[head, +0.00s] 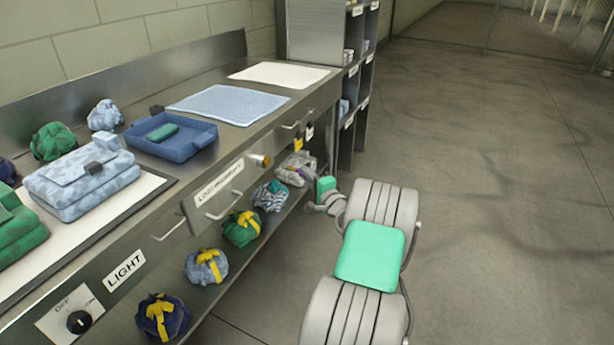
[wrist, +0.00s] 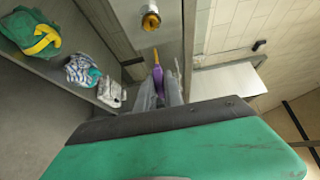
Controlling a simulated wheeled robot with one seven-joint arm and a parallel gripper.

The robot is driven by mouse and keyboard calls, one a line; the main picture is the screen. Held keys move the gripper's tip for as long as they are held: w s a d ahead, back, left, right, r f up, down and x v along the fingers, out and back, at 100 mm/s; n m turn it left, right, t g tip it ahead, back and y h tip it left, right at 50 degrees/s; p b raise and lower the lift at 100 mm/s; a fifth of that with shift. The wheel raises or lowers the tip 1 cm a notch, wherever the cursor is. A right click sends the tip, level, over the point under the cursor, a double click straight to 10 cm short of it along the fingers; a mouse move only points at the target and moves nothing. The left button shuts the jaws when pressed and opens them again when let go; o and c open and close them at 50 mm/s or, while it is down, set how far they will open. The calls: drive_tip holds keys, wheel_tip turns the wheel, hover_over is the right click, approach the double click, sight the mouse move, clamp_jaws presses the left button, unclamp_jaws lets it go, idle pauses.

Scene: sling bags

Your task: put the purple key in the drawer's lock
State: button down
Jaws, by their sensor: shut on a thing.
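My gripper (head: 298,168) is at the front of the steel bench, just right of and below the brass lock (head: 261,160). In the wrist view my gripper (wrist: 160,88) is shut on the purple key (wrist: 158,77), whose yellow-orange tip points up the picture. The lock also shows in the wrist view (wrist: 151,20), slightly left of the tip's line, with a visible gap between them. The drawer (head: 213,192) has a white label and a handle, left of the lock. In the head view the key is mostly hidden by my fingers.
Several tied bundles (head: 242,228) sit on the lower shelf. A blue tray (head: 172,145) and a sling bag (head: 82,180) are on the bench. The floor (head: 490,200) at right is clear.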

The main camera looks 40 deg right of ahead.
drive_tip(key=shift+s+a+f, duration=0.1)
drive_tip(key=shift+a, duration=0.05)
drive_tip(key=shift+w+a, duration=0.2)
drive_tip(key=shift+w, duration=0.1)
drive_tip(key=shift+w+a+p, duration=0.15)
drive_tip(key=shift+w+a, duration=0.15)
drive_tip(key=shift+w, duration=0.5)
drive_tip(key=shift+w+a+p, duration=0.1)
drive_tip(key=shift+w+a, duration=0.15)
drive_tip(key=shift+w, duration=0.6)
drive_tip(key=shift+w+a+p, duration=0.15)
drive_tip(key=shift+w+a, duration=0.15)
drive_tip(key=shift+w, duration=0.5)
drive_tip(key=shift+w+a, duration=0.3)
drive_tip(key=shift+w, duration=0.65)
drive_tip(key=shift+w+a, duration=0.3)
drive_tip(key=shift+w, duration=0.6)
drive_tip(key=c, duration=1.4)
unclamp_jaws()
drive_tip(key=shift+s, duration=0.15)
